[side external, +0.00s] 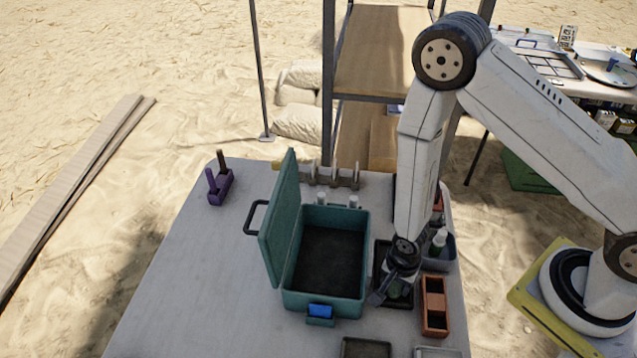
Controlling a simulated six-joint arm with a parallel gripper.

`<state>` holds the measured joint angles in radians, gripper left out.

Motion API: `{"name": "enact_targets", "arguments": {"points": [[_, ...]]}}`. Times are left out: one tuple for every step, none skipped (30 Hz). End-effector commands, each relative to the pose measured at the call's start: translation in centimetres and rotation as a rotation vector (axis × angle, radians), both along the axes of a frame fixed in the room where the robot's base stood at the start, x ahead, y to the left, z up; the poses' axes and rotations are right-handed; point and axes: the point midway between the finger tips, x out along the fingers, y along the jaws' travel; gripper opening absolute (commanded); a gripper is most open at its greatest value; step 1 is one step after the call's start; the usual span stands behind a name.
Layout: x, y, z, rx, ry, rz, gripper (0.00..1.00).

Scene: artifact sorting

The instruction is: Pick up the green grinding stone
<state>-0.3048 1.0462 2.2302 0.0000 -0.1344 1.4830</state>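My gripper (388,296) points down at the right part of the table, over a dark shallow tray (401,304) just right of the open teal case. A small green object (396,289), which looks like the green grinding stone, shows right at the fingers. My gripper covers much of it. I cannot tell whether the fingers are closed on it or only around it, or whether it touches the tray.
The teal case (364,250) stands open with an empty dark interior, its lid tilted left. An orange-brown tray (446,322) and a bin with bottles (440,264) are to the right. A purple holder (221,187) is far left.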

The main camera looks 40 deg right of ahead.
Motion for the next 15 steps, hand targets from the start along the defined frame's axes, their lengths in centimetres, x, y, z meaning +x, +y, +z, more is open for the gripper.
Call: {"name": "enact_targets", "arguments": {"points": [[0.02,0.01,0.01,0.0,-0.001,0.0,0.32],[0.02,0.01,0.01,0.0,-0.001,0.0,0.23],[0.02,0.01,0.01,0.0,-0.001,0.0,0.1],[0.02,0.01,0.01,0.0,-0.001,0.0,0.02],[0.02,0.01,0.01,0.0,-0.001,0.0,0.02],[0.02,0.01,0.01,0.0,-0.001,0.0,0.02],[0.02,0.01,0.01,0.0,-0.001,0.0,0.02],[0.02,0.01,0.01,0.0,-0.001,0.0,0.02],[0.02,0.01,0.01,0.0,-0.001,0.0,0.02],[0.02,0.01,0.02,0.0,-0.001,0.0,0.02],[0.02,0.01,0.03,0.0,-0.001,0.0,0.02],[0.03,0.01,0.05,0.0,-0.001,0.0,0.02],[0.03,0.01,0.08,0.0,-0.001,0.0,0.02],[0.03,0.01,0.13,0.0,-0.001,0.0,0.02],[0.04,0.02,0.2,0.0,-0.001,0.0,0.02]]}}
